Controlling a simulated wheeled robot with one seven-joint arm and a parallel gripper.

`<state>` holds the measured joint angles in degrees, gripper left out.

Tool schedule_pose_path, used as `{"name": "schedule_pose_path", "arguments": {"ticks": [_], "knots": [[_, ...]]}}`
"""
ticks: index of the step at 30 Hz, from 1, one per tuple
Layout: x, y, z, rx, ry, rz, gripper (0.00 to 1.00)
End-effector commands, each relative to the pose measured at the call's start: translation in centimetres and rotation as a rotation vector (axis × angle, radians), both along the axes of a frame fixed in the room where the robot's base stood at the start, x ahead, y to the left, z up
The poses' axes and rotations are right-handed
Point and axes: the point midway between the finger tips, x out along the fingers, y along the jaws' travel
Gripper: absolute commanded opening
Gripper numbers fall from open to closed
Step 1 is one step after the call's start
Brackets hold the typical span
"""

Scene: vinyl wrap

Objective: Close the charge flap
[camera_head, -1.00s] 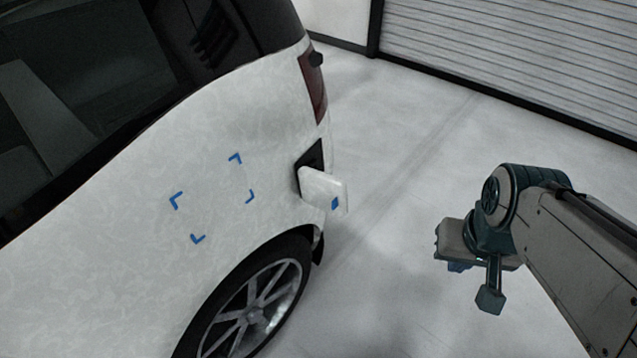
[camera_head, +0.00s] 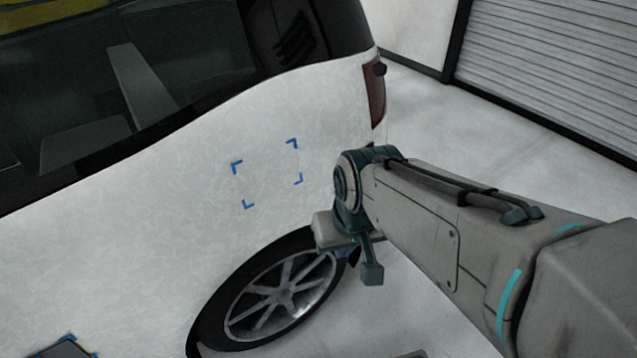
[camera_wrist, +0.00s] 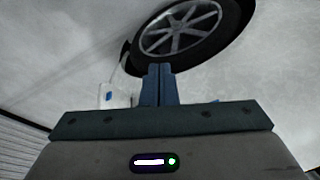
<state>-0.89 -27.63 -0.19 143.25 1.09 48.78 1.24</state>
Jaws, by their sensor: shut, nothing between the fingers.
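The charge flap (camera_wrist: 120,97) is a small white panel with a blue mark. In the wrist view it shows just left of my fingers, standing out from the car's side. In the head view my arm hides the flap and its opening. My gripper (camera_wrist: 158,68) is shut and empty, with its two blue fingers together. In the head view my gripper's body shows beside the rear wheel, and its fingertips are hidden. I cannot tell whether my gripper touches the flap.
The white car body (camera_head: 150,215) fills the left, with blue corner marks on its side. The rear wheel (camera_head: 283,295) is close to my gripper. A tail light (camera_head: 374,95) is above my arm. Open floor lies behind the car, before a shutter door (camera_head: 550,60).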

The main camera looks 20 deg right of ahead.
Motion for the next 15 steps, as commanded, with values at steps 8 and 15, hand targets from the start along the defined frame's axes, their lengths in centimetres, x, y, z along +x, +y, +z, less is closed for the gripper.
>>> {"name": "schedule_pose_path", "arguments": {"ticks": [8, 15], "knots": [[9.7, 4.8, -3.2, 0.192, -0.229, -0.059, 0.0], [19.1, 6.6, -7.0, 0.256, -0.488, -0.259, 0.0]]}}
